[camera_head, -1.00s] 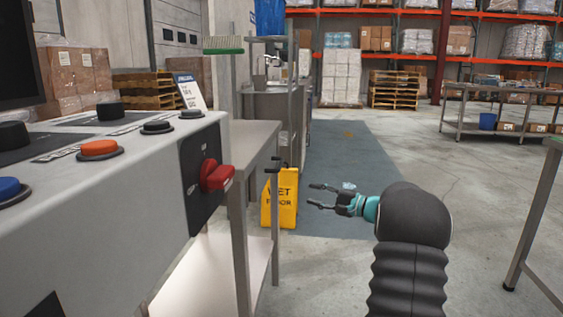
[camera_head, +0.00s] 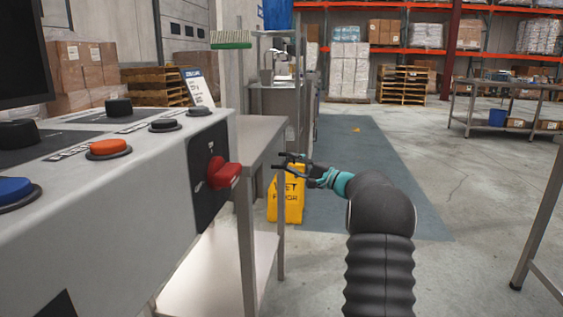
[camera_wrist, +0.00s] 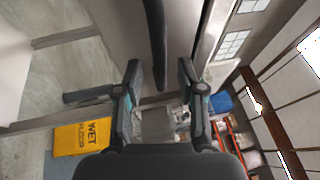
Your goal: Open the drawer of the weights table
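The steel table (camera_head: 262,128) stands just right of the grey control box, with a lower shelf under it. Its drawer front faces right and is seen too edge-on in the head view to make out. My gripper (camera_head: 281,162) is level with the table's right side, just below the top. In the wrist view my gripper (camera_wrist: 158,68) has its two fingers apart. A dark bar (camera_wrist: 155,40), likely the drawer handle, runs along a grey panel and lies between the fingers in the picture. I cannot tell whether the fingers touch it.
The control box (camera_head: 130,185) with knobs and a red switch (camera_head: 224,174) fills the left. A yellow wet-floor sign (camera_head: 287,203) stands behind my gripper. A table leg (camera_head: 540,220) is at the right edge. The floor between is clear.

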